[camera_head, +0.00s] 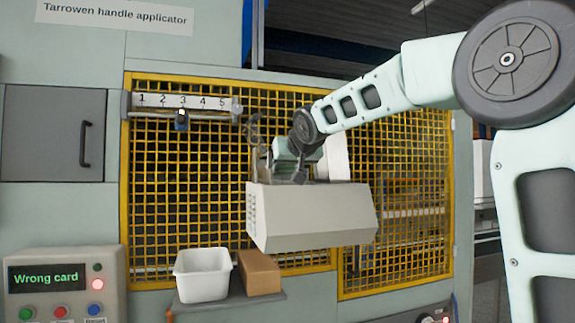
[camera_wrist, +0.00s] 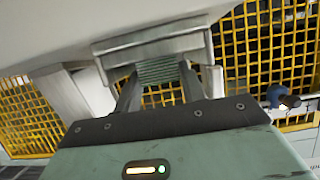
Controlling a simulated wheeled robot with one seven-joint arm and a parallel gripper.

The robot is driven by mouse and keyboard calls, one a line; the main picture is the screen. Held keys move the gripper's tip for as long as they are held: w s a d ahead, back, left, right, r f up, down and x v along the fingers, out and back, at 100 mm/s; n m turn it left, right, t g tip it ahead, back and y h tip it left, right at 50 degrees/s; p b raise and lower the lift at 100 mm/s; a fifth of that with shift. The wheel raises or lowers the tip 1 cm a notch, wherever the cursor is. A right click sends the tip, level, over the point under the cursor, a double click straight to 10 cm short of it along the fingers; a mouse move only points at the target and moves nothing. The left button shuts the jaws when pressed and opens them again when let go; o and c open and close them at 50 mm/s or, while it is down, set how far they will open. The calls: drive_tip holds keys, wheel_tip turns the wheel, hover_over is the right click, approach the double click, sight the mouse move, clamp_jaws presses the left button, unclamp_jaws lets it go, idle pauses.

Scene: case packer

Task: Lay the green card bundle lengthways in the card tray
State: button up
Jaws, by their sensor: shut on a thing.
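The green card bundle (camera_wrist: 160,70) shows as a stack of thin green edges in the wrist view. My gripper (camera_wrist: 157,78) is shut on it, with one dark finger at each side. A grey metal frame (camera_wrist: 150,46), which may be the card tray, is just beyond the bundle. I cannot tell whether the bundle touches it or lies inside it. In the head view my gripper (camera_head: 290,168) is behind the top of a pale housing (camera_head: 315,215), and the bundle cannot be made out there.
Yellow mesh guards (camera_head: 190,200) stand behind the housing. A numbered rail (camera_head: 185,102) with a dark slider (camera_head: 181,120) is at upper left. A white bin (camera_head: 202,275) and brown box (camera_head: 259,272) sit on a low shelf. A panel display (camera_head: 46,278) reads "Wrong card".

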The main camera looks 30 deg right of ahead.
drive_tip(key=shift+f, duration=0.1)
drive_tip(key=o, duration=0.8)
